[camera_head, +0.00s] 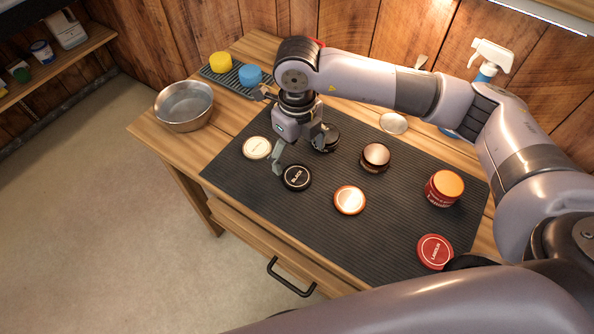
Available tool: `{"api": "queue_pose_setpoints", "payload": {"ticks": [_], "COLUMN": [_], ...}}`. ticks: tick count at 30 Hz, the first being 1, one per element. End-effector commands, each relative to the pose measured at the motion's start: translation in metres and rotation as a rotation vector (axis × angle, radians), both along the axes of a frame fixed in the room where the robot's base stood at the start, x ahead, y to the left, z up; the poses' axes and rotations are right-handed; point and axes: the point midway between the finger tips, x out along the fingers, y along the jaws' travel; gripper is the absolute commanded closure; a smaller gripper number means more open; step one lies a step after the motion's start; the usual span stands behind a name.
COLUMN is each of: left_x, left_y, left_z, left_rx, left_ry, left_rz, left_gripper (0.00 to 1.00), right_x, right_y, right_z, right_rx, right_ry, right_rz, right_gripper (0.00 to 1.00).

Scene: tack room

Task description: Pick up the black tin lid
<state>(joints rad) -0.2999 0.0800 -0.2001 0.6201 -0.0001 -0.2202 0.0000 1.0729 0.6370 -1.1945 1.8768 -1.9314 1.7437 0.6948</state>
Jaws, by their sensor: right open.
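The black tin lid (296,178), a flat disc with pale lettering, lies on the dark ribbed mat (310,225) on the workbench. My right gripper (298,153) points down just behind the lid, open, with one finger close to the lid's far left edge. I cannot tell whether that finger touches it. A dark open tin (328,138) stands behind the lid, partly hidden by the gripper. My left gripper is not in view.
A cream lid (257,148), an orange lid (349,200) and a red lid (435,251) lie around. A brown tin (375,157) and a red tin (444,188) stand right. A metal bowl (184,105), yellow sponge (220,62) and spray bottle (490,60) sit along the edges.

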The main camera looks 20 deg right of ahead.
Motion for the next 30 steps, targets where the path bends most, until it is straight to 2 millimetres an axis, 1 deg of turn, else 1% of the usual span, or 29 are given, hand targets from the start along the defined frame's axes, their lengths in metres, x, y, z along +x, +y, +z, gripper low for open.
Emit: {"api": "queue_pose_setpoints", "payload": {"ticks": [3,7,10,14,15,18,21,26,30], "left_x": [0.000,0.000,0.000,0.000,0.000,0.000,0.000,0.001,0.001], "left_y": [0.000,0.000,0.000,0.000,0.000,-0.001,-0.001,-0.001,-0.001], "left_z": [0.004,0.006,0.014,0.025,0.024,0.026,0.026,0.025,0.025], "left_rx": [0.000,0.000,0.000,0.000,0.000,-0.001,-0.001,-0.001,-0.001], "left_ry": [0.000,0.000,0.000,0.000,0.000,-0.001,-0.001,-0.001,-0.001], "left_rz": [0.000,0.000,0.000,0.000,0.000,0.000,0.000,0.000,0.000], "left_gripper": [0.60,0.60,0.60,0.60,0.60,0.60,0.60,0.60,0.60], "right_x": [0.000,0.000,0.000,0.002,0.002,0.002,0.003,0.003,0.003], "right_y": [0.000,0.000,0.002,0.006,0.005,0.005,0.005,0.005,0.005], "right_z": [-0.013,-0.019,-0.028,-0.048,-0.055,-0.066,-0.070,-0.070,-0.070], "right_rx": [0.000,0.000,-0.001,-0.001,0.000,0.000,0.000,0.000,0.000], "right_ry": [0.001,0.000,0.004,0.003,0.003,0.001,-0.001,-0.001,-0.001], "right_rz": [0.000,0.000,-0.001,0.000,0.000,0.000,0.000,0.000,0.000], "right_gripper": [0.16,0.16,0.16,0.16,0.16,0.16,0.16,0.16,0.24]}}
